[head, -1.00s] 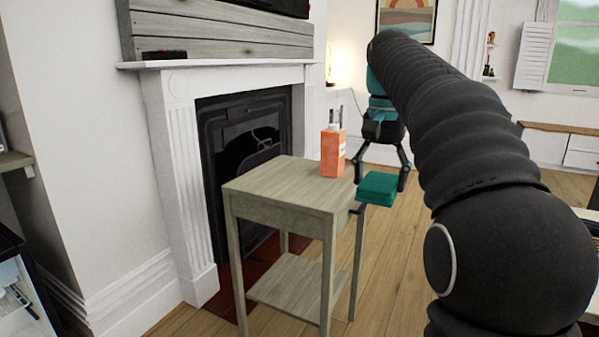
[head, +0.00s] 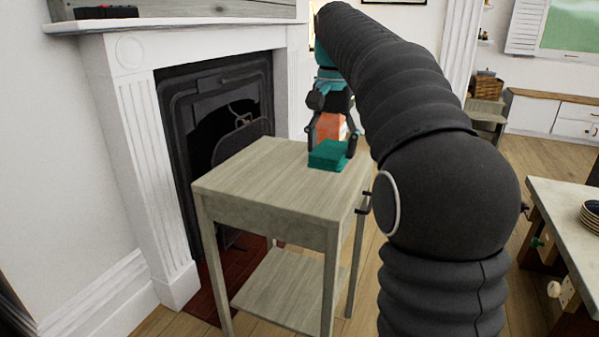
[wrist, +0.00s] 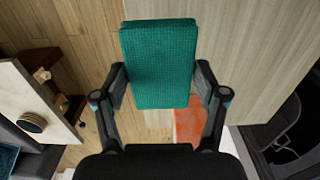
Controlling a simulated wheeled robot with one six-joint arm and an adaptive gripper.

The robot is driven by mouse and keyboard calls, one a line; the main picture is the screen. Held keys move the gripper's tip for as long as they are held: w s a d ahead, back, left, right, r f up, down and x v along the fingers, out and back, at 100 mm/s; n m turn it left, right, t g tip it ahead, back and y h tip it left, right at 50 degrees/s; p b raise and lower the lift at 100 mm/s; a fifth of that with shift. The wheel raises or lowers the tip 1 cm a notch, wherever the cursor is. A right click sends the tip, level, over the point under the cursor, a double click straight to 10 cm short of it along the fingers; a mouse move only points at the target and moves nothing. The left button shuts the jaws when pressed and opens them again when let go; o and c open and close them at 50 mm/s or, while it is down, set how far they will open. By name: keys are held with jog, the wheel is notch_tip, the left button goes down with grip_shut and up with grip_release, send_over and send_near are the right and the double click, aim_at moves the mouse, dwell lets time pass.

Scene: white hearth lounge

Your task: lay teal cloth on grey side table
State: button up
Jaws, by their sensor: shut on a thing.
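The teal cloth (head: 328,155) is a folded block held between the fingers of my gripper (head: 332,142). In the wrist view the cloth (wrist: 158,62) sits between both fingertips of my gripper (wrist: 160,82). The grey side table (head: 262,190) has a wooden top and a lower shelf. In the head view the cloth appears over the top's far right part. In the wrist view it overlaps the edge of the tabletop (wrist: 250,55), with floor on its left. I cannot tell whether it touches the top.
An orange carton (head: 330,127) stands on the table behind my gripper, partly hidden; it also shows in the wrist view (wrist: 188,122). The fireplace (head: 215,115) is behind the table. The tabletop's near part is clear.

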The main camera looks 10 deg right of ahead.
send_over(303, 188)
notch_tip(303, 188, down, 4)
jog(key=shift+a+f+b, duration=0.1)
jog(key=shift+b, duration=0.25)
jog(key=shift+s+f+b, duration=0.1)
jog(key=shift+f+b, duration=0.55)
jog(key=shift+f, duration=1.2)
jog(key=shift+f, duration=0.1)
jog(key=o, duration=1.2)
jog(key=shift+o, duration=0.2)
notch_tip(303, 188, up, 12)
jog(key=p, duration=0.4)
jog(key=shift+p, duration=0.35)
